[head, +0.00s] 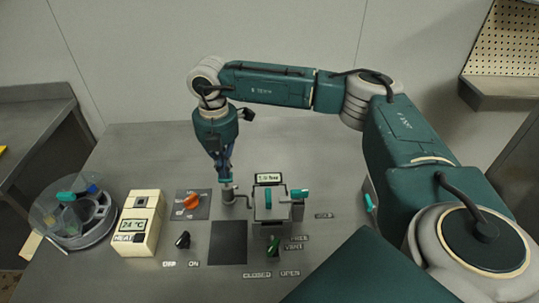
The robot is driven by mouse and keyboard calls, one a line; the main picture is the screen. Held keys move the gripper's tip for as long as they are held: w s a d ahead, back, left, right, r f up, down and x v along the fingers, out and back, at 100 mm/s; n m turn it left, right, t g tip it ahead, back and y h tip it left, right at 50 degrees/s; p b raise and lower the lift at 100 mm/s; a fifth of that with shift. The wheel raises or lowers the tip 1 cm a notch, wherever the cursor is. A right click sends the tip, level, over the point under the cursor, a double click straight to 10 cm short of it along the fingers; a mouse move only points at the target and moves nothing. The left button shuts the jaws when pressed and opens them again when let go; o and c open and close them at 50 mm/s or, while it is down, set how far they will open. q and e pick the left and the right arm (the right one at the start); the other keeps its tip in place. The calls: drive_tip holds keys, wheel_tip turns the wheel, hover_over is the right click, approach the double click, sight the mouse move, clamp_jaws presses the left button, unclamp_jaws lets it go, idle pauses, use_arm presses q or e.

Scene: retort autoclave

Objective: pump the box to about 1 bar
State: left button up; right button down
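My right gripper (225,178) points down at a teal knob (226,184) on a short grey upright post (229,196), which looks like the pump. Its fingers look close together at the knob, but I cannot tell whether they grip it or only touch it. A bent pipe runs from the post towards a small grey box (271,208). A small display (268,178) stands behind the box; its digits are too small to read surely. A teal handle (299,194) sits at the box's right side. A green lever (273,244) is in front, near the VENT label. My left gripper is not in view.
To the left stand an orange knob (191,201), a black knob (183,240), a cream unit (139,225) reading about 24 °C, and a round clear container (73,215). A dark square pad (228,242) lies in front. My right arm crosses the right side.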

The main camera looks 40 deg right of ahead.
idle(0.4)
drive_tip(key=shift+r+p, duration=1.9)
drive_tip(key=shift+r, duration=1.15)
drive_tip(key=shift+f, duration=0.15)
